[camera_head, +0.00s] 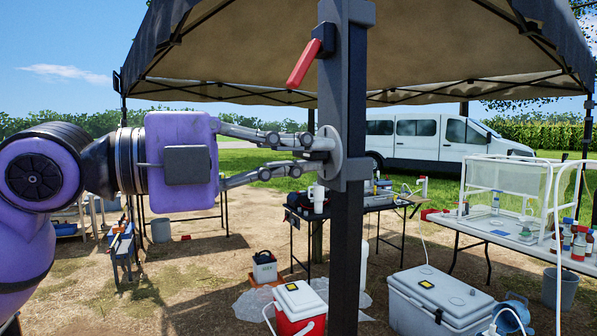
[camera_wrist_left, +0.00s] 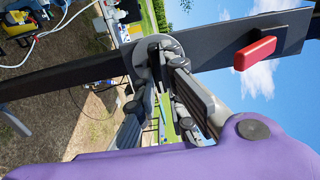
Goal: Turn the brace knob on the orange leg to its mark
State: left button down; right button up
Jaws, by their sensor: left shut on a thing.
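The canopy leg (camera_head: 345,235) stands upright in front of me; it looks dark grey, and I see no orange on it. A round grey plate (camera_head: 334,168) sits on its left side, with the brace knob at it, mostly hidden by my fingers. My left gripper (camera_head: 322,147) reaches in from the left and is shut on the brace knob. The left wrist view shows the fingertips (camera_wrist_left: 164,50) at the round plate, with the leg (camera_wrist_left: 60,80) running across behind. I cannot make out the mark. My right gripper is not in view.
A red lever (camera_head: 304,63) sticks out from the leg above my gripper. Behind stand a dark table (camera_head: 380,205), a white table with bottles (camera_head: 500,235), a red cooler (camera_head: 298,305) and a white cooler (camera_head: 440,295). A white van (camera_head: 440,138) is further back.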

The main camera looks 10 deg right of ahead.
pick_arm(q)
jog(key=shift+m, duration=0.3)
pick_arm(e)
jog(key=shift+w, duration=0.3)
pick_arm(q)
jog(key=m, duration=0.1)
jog(key=m+b, duration=0.1)
jog(key=m, duration=0.1)
jog(key=shift+w+f+m, duration=0.1)
jog(key=shift+f+m, duration=0.15)
jog(key=shift+m, duration=0.15)
jog(key=m+b, duration=0.1)
jog(key=m, duration=0.3)
jog(key=m+b, duration=0.1)
jog(key=m, duration=0.4)
jog(key=m+b, duration=0.1)
jog(key=m, duration=0.3)
jog(key=shift+w+a+m+b, duration=0.2)
jog(key=shift+w+m+b, duration=0.1)
jog(key=shift+w+b, duration=0.1)
jog(key=c, duration=1.8)
grip_release()
jog(key=shift+f, duration=0.15)
jog(key=shift+o, duration=0.2)
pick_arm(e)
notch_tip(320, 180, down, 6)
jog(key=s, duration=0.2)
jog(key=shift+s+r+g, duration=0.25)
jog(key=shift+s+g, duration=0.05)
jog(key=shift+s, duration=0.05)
